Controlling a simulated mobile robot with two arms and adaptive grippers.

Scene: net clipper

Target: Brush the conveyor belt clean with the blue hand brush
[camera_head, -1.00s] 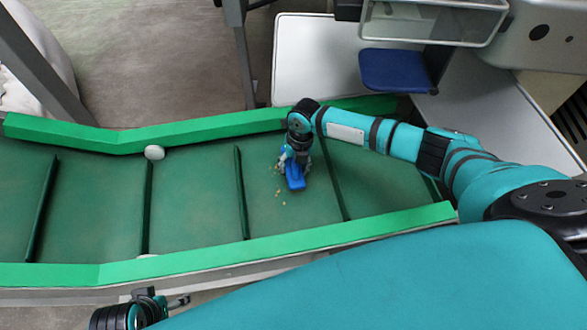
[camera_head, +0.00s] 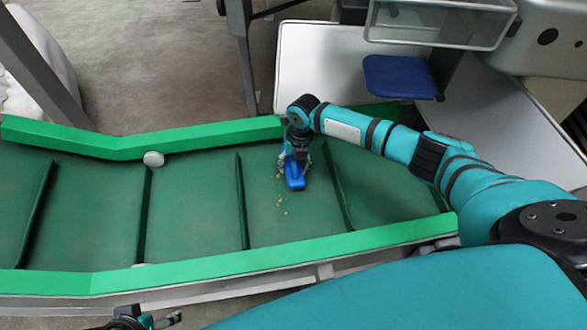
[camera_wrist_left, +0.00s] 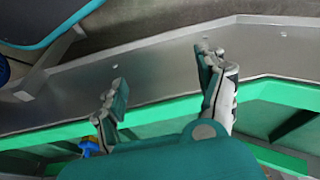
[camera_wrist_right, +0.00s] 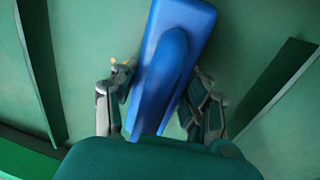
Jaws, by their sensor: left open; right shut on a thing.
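The blue hand brush (camera_head: 295,179) is on the green conveyor belt (camera_head: 200,210), between two cross ribs right of centre. My right gripper (camera_head: 297,158) is shut on the brush. In the right wrist view, its fingers (camera_wrist_right: 160,105) stand either side of the blue handle (camera_wrist_right: 172,65). My left gripper (camera_head: 165,321) is at the bottom edge of the head view. Its fingers are apart and empty in the left wrist view (camera_wrist_left: 165,85).
Raised green side walls (camera_head: 200,138) border the belt, and ribs (camera_head: 241,200) cross it. A white round knob (camera_head: 153,159) sits at the far wall. A blue seat-like pad (camera_head: 400,77) and a clear bin (camera_head: 440,22) stand beyond the belt's right part.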

